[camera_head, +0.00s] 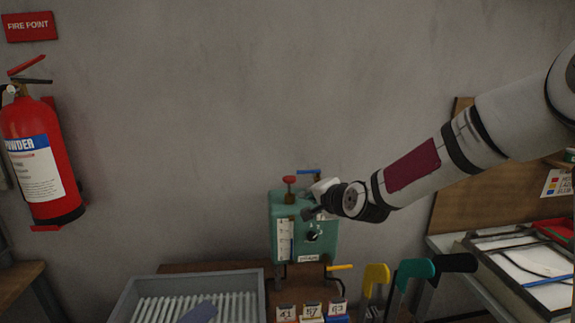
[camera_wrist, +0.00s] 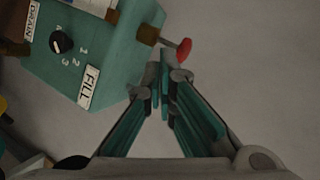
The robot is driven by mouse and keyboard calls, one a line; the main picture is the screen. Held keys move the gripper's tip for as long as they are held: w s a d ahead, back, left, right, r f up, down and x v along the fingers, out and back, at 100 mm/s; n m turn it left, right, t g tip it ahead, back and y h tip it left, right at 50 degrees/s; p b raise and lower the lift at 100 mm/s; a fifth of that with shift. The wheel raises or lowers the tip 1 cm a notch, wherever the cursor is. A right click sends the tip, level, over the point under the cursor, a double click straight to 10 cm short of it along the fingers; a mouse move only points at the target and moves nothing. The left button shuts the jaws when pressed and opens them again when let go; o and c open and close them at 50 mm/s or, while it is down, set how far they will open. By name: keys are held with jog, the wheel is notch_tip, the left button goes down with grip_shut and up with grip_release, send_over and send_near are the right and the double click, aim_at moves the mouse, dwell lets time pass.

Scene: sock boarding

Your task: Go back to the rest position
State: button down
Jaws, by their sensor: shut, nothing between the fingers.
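My gripper (camera_wrist: 168,75) is shut and empty; its teal-lined fingers meet at the tips in the wrist view. In the head view my gripper (camera_head: 310,212) is at the front of a green box-shaped machine (camera_head: 275,225), near its top. The wrist view shows the machine (camera_wrist: 125,60) close by at upper left, with a dial (camera_wrist: 61,42), a FILL label (camera_wrist: 89,87) and a DRAIN label (camera_wrist: 32,19). A red knob (camera_wrist: 184,47) sticks out just beyond my fingertips. I cannot tell whether the fingers touch the machine.
A grey ribbed tray (camera_head: 262,285) holds a blue-grey flat piece (camera_head: 198,312). A fire extinguisher (camera_head: 38,160) hangs at left. A cluttered bench (camera_head: 520,270) is at right. The wall space above is clear.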

jog(key=s+d+r+n+g+h, duration=0.1)
jog(key=s+d+r+n+g, duration=0.1)
jog(key=s, duration=1.1)
jog(key=s+d+r+n+g+h, duration=0.2)
jog(key=s+d+r+n, duration=0.1)
jog(key=s, duration=1.1)
jog(key=s+d+r+n+g+h, duration=0.2)
jog(key=s+d+n, duration=0.3)
jog(key=s, duration=0.9)
jog(key=shift+s+d+r+g, duration=0.2)
jog(key=shift+d+r+g, duration=0.25)
jog(key=shift+d, duration=0.25)
